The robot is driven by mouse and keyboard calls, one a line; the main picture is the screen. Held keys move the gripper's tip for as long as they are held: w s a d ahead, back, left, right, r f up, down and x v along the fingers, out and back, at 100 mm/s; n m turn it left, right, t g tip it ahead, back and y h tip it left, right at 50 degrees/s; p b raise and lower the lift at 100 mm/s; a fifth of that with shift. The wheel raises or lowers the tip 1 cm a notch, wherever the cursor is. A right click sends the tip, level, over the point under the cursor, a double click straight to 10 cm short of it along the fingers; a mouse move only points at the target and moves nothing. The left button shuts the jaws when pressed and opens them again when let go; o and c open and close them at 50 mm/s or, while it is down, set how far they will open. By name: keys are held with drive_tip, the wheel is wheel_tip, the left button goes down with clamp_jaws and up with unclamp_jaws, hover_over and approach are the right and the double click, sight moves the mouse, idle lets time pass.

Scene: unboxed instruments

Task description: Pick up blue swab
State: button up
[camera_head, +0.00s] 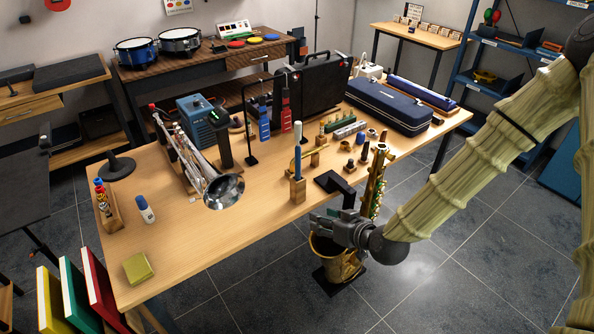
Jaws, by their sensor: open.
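The blue swab (298,152) looks like a slim upright stick, blue with a paler top. It stands in a small wooden block (298,190) near the front edge of the table, right of the trumpet's bell. My gripper (318,220) is open and empty, at the table's front edge. It is below and slightly right of the wooden block in the picture and apart from the swab. The swab's lower end is hidden in the block.
A black stand (334,183) and a brass saxophone (375,185) are close on the right. A blue case (388,106) lies behind. The table's front left (205,245) is mostly clear.

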drive_tip(key=w+r+n+t+y+b, duration=0.1)
drive_tip(key=w+r+t+y, duration=0.15)
drive_tip(key=w+r, duration=0.55)
drive_tip(key=n+t+b, duration=0.1)
drive_tip(key=n+t, duration=0.1)
approach(300, 128)
drive_tip(key=f, duration=0.1)
drive_tip(key=shift+y, duration=0.35)
drive_tip(key=shift+r+p+x, duration=0.2)
drive_tip(key=shift+p+x, duration=0.6)
drive_tip(key=shift+x, duration=1.95)
drive_tip(key=shift+r+p+x, duration=0.2)
drive_tip(key=shift+p+x, duration=0.6)
drive_tip(key=shift+x, duration=1.95)
drive_tip(key=shift+w+d, duration=0.15)
drive_tip(key=shift+d, duration=0.05)
drive_tip(key=shift+c, duration=0.2)
clamp_jaws()
